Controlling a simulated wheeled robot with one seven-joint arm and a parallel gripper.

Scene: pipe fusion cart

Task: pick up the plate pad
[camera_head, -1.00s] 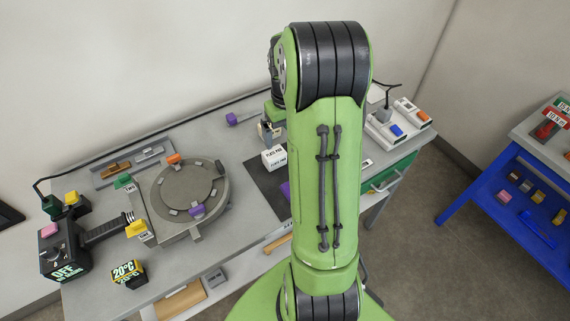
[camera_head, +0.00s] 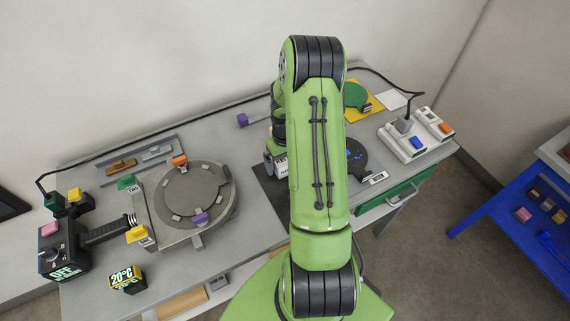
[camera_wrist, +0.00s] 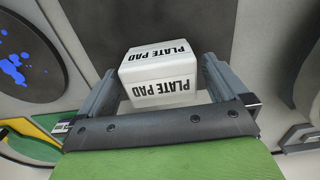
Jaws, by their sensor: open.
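The plate pad (camera_wrist: 158,75) is a white block with "PLATE PAD" printed in black on two faces. In the wrist view it sits between the two fingers of my gripper (camera_wrist: 160,85), which is open. There are gaps on both sides, so the fingers do not appear to press on it. In the head view the plate pad (camera_head: 282,168) is mostly hidden by my arm and gripper, with a small white part showing at the dark mat (camera_head: 266,195).
Left of the mat stands a round grey fixture (camera_head: 190,195) with coloured tabs. A dark disc with blue marks (camera_head: 355,158) and a switch box (camera_head: 402,142) lie to the right. A purple block (camera_head: 243,119) is at the back.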

